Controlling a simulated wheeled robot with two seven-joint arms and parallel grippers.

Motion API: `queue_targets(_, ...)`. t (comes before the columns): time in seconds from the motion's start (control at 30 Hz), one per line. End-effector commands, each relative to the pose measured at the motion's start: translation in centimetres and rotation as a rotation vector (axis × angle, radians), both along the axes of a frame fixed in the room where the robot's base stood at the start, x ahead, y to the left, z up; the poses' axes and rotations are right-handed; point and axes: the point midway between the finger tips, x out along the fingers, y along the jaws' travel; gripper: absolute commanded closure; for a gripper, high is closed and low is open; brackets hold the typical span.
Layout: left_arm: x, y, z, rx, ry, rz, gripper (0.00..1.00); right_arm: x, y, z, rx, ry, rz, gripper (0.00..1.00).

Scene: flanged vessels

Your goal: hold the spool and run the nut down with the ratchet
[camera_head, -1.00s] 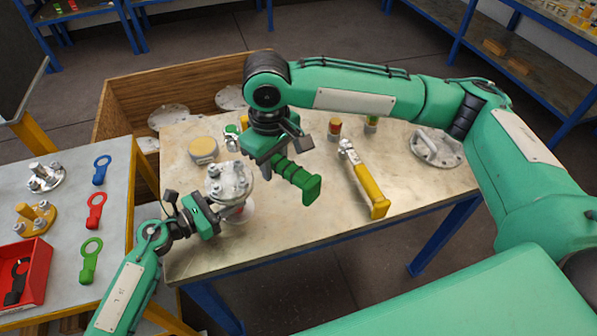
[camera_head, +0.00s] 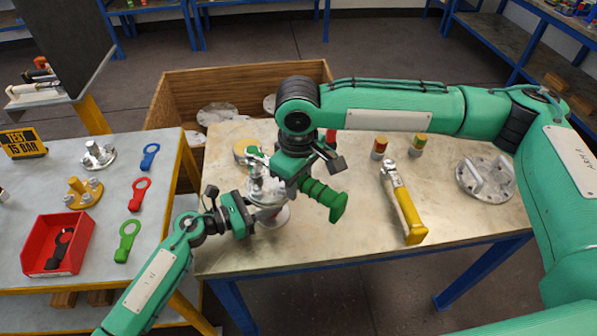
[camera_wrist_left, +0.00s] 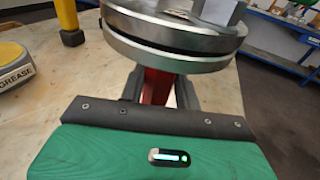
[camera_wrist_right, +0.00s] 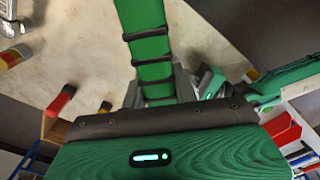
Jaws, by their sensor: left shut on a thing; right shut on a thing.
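The spool (camera_head: 270,192) stands upright on the near left of the bench, partly hidden by my right gripper. The left wrist view shows its stacked metal flanges (camera_wrist_left: 170,45) with a nut (camera_wrist_left: 222,10) on top. My left gripper (camera_head: 250,212) is shut on the spool's reddish neck below the flanges. My right gripper (camera_head: 305,172) is shut on the green-handled ratchet (camera_head: 325,198), over the right side of the spool. The green handle (camera_wrist_right: 150,50) fills the middle of the right wrist view. Whether the ratchet's head sits on a nut is hidden.
A yellow-handled tool (camera_head: 404,208) lies right of the ratchet. A grease tin (camera_wrist_left: 12,65) is behind the spool. A red bin (camera_head: 58,243) stands on the left table.

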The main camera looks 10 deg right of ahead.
Motion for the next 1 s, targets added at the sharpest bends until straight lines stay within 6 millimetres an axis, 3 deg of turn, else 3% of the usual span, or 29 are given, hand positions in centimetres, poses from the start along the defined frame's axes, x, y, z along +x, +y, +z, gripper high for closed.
queue_targets(0.4,0.1,0.1,0.0,0.000,0.001,0.002,0.85,0.0,0.1,0.1,0.003,-0.003,0.000,0.98)
queue_targets(1.0,0.1,0.1,0.0,0.000,0.001,0.002,0.85,0.0,0.1,-1.8,0.003,-0.001,0.000,0.98)
